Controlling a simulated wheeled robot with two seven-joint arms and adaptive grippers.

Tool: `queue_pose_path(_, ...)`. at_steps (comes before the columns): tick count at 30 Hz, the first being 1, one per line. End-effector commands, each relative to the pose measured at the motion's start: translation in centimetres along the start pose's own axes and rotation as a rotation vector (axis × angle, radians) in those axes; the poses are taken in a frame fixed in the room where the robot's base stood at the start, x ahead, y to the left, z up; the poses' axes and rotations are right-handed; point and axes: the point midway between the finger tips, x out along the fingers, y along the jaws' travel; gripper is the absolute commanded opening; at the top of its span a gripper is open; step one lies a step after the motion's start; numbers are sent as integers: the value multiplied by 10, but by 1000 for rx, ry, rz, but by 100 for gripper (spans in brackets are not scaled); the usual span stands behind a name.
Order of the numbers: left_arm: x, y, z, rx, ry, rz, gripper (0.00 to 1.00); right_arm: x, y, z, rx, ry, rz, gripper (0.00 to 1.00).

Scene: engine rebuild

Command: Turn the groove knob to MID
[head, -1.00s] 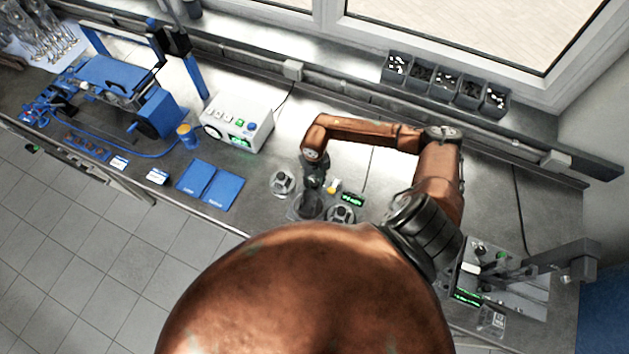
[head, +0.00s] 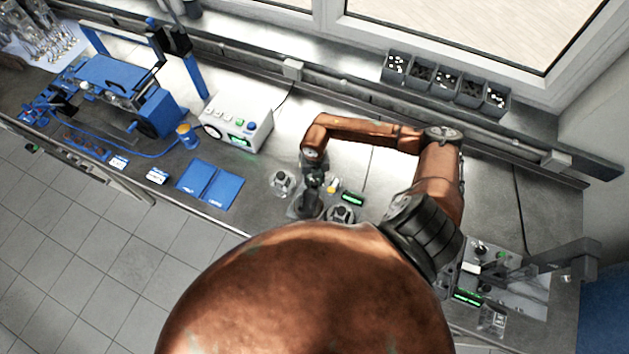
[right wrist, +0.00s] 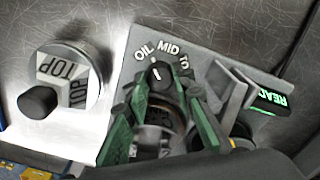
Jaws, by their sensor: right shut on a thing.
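The groove knob (right wrist: 158,73) is a dark dial with a white pointer line, on a grey fixture plate (right wrist: 128,72). The labels OIL, MID and a partly hidden third one curve above it. The pointer aims up, tilted slightly left, between OIL and MID; I cannot tell exactly which it marks. My right gripper (right wrist: 168,85), with green fingers on either side of the knob, is shut on it. In the head view my right gripper (head: 309,208) points down at the fixture, and the knob is hidden there. My left gripper is not in view.
A round metal part marked TOP (right wrist: 60,78) stands left of the fixture plate. A green-lit display (right wrist: 272,103) is at right. In the head view a white box with buttons (head: 237,120), a blue folder (head: 210,184) and small bins (head: 443,85) stand farther off.

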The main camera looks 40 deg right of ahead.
Motion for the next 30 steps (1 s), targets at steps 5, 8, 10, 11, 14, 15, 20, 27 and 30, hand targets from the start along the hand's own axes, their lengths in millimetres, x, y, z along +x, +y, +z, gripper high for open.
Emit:
queue_pose_path(5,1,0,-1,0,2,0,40,0,0,1,161,-2,0,0)
queue_pose_path(8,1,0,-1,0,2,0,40,0,0,1,256,-3,0,0)
queue_pose_path(10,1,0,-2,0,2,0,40,0,0,1,322,-2,0,0)
queue_pose_path(11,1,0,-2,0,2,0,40,0,0,1,350,-2,0,0)
queue_pose_path(14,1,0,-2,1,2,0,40,0,0,1,439,-2,0,0)
queue_pose_path(15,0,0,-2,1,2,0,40,-1,0,1,472,-2,1,0)
queue_pose_path(20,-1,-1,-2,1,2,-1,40,-1,0,1,587,-2,1,0)
queue_pose_path(27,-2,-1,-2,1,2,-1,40,-1,0,2,707,-3,0,0)
queue_pose_path(30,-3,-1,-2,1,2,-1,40,-1,-1,2,736,-4,0,0)
